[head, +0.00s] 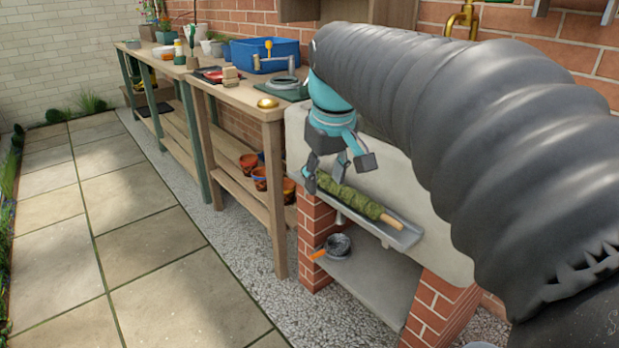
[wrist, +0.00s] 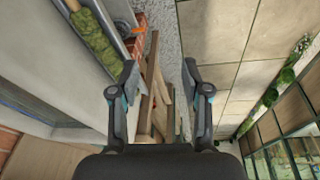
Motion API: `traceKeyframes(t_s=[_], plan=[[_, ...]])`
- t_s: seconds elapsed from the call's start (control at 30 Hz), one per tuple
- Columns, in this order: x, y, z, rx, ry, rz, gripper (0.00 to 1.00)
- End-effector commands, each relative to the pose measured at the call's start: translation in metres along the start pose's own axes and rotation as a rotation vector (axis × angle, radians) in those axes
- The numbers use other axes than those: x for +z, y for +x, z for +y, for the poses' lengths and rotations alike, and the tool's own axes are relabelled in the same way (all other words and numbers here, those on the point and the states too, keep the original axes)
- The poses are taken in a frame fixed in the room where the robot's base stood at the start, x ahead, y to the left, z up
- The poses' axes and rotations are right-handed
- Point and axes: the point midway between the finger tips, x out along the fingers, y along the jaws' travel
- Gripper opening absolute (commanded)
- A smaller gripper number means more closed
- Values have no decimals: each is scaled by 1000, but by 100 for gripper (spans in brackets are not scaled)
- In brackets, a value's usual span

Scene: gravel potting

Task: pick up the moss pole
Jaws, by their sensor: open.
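The moss pole (head: 347,197) is a green, mossy rod with a bare wooden end. It lies in a shallow grey metal tray (head: 408,238) on the front of the brick-legged stand. In the wrist view the moss pole (wrist: 95,36) shows at the upper left, outside the space between my fingers, partly cut off by the frame. My gripper (head: 339,171) is open and empty, fingers pointing down. In the head view it appears above and near the far, mossy end of the pole. In the wrist view my gripper (wrist: 159,72) has a wide gap between its fingertips.
A wooden bench (head: 238,93) stands left of the stand, with a blue tub (head: 264,55) on top and terracotta pots (head: 260,178) on its shelf. The paved path (head: 150,240) is clear.

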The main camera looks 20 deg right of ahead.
Motion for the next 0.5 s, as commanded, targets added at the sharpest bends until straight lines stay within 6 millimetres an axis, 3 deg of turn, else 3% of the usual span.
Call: traceKeyframes(t_s=[0.03, 0.2, 0.5], plan=[[-17, 1, 12, -4, -12, -24, 47], [-61, 2, 52, -27, -67, -101, 47], [-111, 20, 109, -79, -150, -203, 47]])
